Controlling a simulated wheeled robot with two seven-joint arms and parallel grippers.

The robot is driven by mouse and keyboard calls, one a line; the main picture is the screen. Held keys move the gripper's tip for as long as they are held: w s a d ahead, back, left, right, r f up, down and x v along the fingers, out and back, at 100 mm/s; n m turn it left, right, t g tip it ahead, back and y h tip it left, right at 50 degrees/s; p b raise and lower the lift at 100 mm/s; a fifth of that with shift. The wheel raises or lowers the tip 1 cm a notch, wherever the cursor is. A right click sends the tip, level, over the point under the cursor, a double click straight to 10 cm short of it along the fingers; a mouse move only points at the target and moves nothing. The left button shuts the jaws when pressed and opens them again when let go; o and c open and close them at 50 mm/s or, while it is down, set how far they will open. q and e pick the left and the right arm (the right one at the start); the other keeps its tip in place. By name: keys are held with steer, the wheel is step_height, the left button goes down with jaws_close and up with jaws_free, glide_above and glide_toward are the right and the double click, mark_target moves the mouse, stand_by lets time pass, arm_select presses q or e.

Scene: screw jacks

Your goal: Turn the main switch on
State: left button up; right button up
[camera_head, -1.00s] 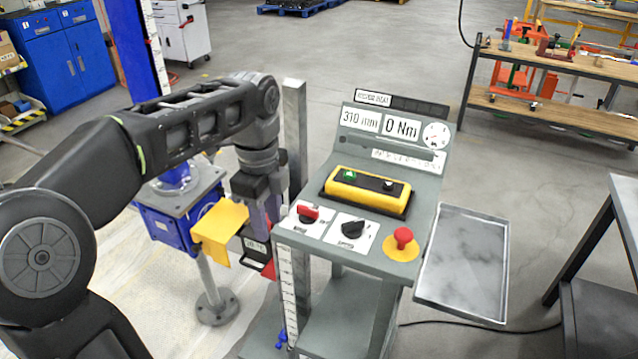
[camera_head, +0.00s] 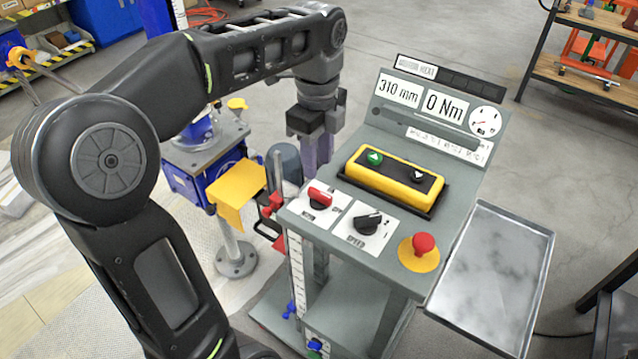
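A grey control console (camera_head: 345,233) stands right of centre. On its near left corner is a red rotary knob (camera_head: 319,196) on a white plate; its small label is too small to read. To its right is a black knob (camera_head: 369,222) on a plate marked SPEED. My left gripper (camera_head: 316,160) points down just behind the red knob in the picture, apart from both knobs as far as I can see. Its fingers look close together, but the gap between them is unclear. My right gripper is not in view.
A yellow box with a green and a black button (camera_head: 393,184) and a red mushroom button (camera_head: 423,245) are on the console. A metal tray (camera_head: 493,278) juts out at its right. A yellow plate (camera_head: 238,190) and a blue machine (camera_head: 190,185) stand left.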

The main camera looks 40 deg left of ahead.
mark_target(317, 191)
arm_select(q)
step_height(317, 191, down, 8)
steer(key=shift+r+b, duration=0.2)
steer(key=shift+b, duration=0.3)
steer(key=shift+c, duration=0.3)
jaws_close()
